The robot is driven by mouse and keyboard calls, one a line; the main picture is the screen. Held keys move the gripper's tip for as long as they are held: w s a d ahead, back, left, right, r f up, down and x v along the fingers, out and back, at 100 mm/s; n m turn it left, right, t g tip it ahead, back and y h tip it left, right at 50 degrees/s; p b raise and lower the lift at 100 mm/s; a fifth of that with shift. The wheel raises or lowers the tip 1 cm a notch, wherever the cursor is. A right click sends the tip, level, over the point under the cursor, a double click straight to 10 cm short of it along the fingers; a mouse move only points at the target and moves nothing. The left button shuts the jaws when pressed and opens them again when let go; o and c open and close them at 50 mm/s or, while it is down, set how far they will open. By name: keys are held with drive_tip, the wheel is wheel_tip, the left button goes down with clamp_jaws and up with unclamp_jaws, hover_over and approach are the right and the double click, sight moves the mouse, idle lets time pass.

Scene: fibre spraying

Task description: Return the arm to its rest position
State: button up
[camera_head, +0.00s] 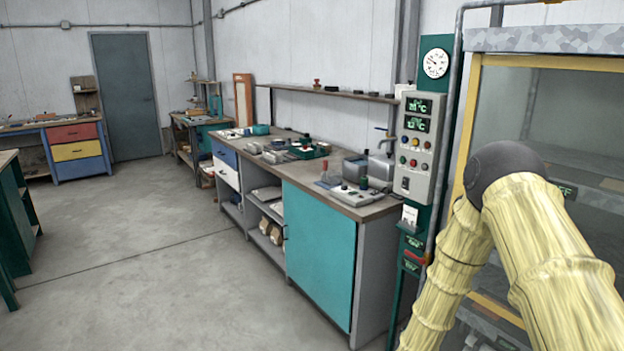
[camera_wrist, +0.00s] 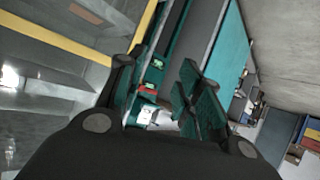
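My arm, in a ribbed pale yellow cover with a dark round joint, is raised and bent at the right of the head view, in front of the glazed cabinet (camera_head: 600,125). My gripper is outside the head view. In the wrist view my gripper (camera_wrist: 160,78) has its two dark fingers apart, with nothing held between them. The view there is tilted. Beyond the fingers show a green panel with a red part and a white item, at some distance.
A control box (camera_head: 415,145) with green displays stands on a green post beside the cabinet. The long workbench (camera_head: 375,211) with a turquoise door (camera_head: 319,255) runs left from it, with tools on top. The grey floor (camera_head: 150,255) left of the bench is clear.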

drive_tip(key=s+a+f+n+g+y, duration=0.1)
drive_tip(key=s+a+f+g+y, duration=0.1)
drive_tip(key=s+f, duration=0.6)
drive_tip(key=s+a+f+n+g+y, duration=0.1)
drive_tip(key=s+a+f+g, duration=0.3)
drive_tip(key=s, duration=0.9)
drive_tip(key=s+f+g+y, duration=0.1)
drive_tip(key=s+f+g, duration=0.1)
drive_tip(key=s, duration=1.1)
drive_tip(key=s+a+f+g+y, duration=0.1)
drive_tip(key=s+f+g, duration=0.1)
drive_tip(key=s, duration=1.2)
drive_tip(key=shift+n+g, duration=0.4)
drive_tip(key=shift+g, duration=0.1)
drive_tip(key=shift+w, duration=0.1)
